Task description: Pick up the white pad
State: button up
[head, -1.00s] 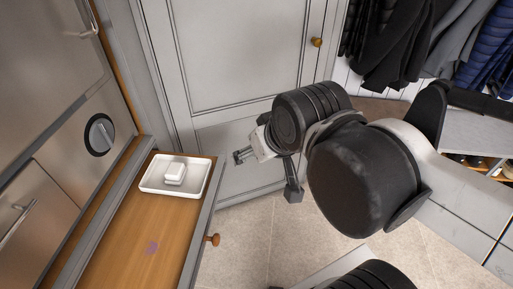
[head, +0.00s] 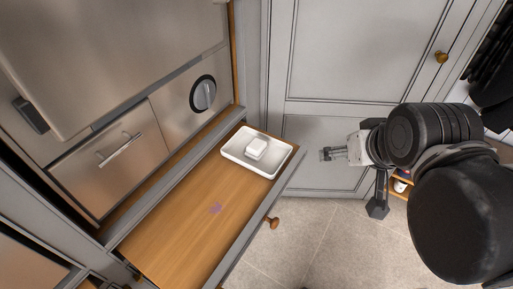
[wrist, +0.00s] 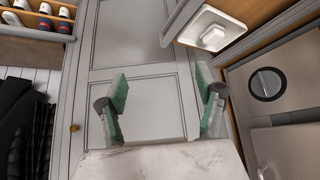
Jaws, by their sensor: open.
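The white pad (head: 257,147) is a small block with rounded edges. It sits in a shallow white tray (head: 233,156) at the far end of an open wooden drawer (head: 187,222). My gripper (head: 325,154) is in the air to the right of the tray, beyond the drawer's front panel, empty and apart from the pad. In the wrist view my gripper (wrist: 160,100) shows two spread fingers with green inner faces. The pad (wrist: 214,36) and its tray (wrist: 190,32) show there at the upper right, outside the fingers.
The drawer's grey front panel (head: 262,213) with a wooden knob (head: 272,222) stands between my gripper and the tray. A grey cabinet door (head: 345,50) is behind. A steel appliance with a round dial (head: 203,94) is beyond the drawer.

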jog(key=shift+o, duration=0.3)
jog(key=n+g+y, duration=0.1)
jog(key=n+g, duration=0.5)
jog(key=n, duration=0.5)
send_over(256, 144)
jog(key=d, duration=0.2)
notch_tip(256, 144, down, 10)
jog(key=f, duration=0.4)
jog(key=a+f+b, duration=0.1)
jog(key=f, duration=0.8)
jog(key=shift+w+a+b, duration=0.1)
jog(key=shift+a+b, duration=0.3)
jog(key=c, duration=1.3)
jog(key=shift+r, duration=0.1)
